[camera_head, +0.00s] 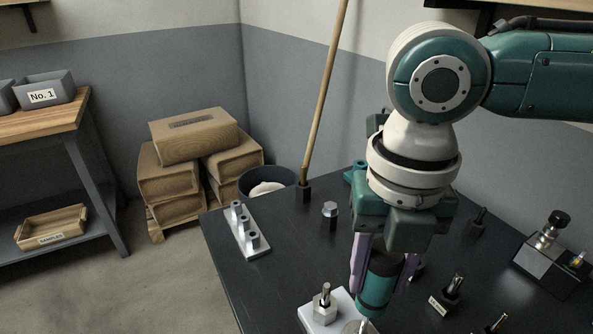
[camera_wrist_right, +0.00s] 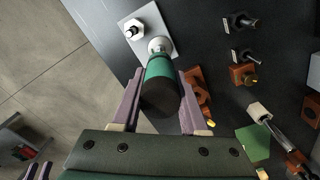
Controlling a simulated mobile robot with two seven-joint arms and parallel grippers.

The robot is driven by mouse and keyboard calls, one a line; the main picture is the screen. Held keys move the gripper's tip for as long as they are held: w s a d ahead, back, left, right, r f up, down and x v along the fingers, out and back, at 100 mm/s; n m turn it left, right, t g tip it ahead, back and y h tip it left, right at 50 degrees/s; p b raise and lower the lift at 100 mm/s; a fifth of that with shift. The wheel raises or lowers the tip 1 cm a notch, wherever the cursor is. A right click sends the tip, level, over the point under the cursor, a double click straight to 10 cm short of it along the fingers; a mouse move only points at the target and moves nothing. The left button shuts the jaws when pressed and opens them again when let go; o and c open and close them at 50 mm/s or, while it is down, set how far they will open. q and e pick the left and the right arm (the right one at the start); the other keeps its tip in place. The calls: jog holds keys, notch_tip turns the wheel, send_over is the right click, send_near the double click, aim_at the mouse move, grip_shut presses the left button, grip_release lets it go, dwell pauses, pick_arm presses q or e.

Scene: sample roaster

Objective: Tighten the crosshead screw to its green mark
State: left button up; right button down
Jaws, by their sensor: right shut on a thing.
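My right gripper (camera_head: 383,280) is shut on a teal screwdriver-like tool (camera_head: 375,297) with a black end, held between purple fingers. The tool also shows in the right wrist view (camera_wrist_right: 159,72). Its far end is at a round pale metal fitting (camera_wrist_right: 160,45) on a white plate (camera_wrist_right: 142,14); I cannot tell whether they touch. A hex-based fitting with a pin (camera_head: 324,303) stands on the same plate. The crosshead screw and its green mark cannot be made out. Two small purple strips at the lower left of the right wrist view may be my left gripper (camera_wrist_right: 37,171).
A metal block with several posts (camera_head: 249,238) lies at the table's left edge. A hex-headed bolt (camera_head: 329,213) stands farther back. Small labelled fittings (camera_head: 446,300) and a dark box with a knob (camera_head: 548,256) stand to the right.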

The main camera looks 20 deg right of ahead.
jog(key=m, duration=1.3)
jog(key=shift+m, duration=0.4)
jog(key=m, duration=1.2)
jog(key=shift+m, duration=0.3)
jog(key=shift+w+n, duration=0.1)
jog(key=shift+n, duration=0.6)
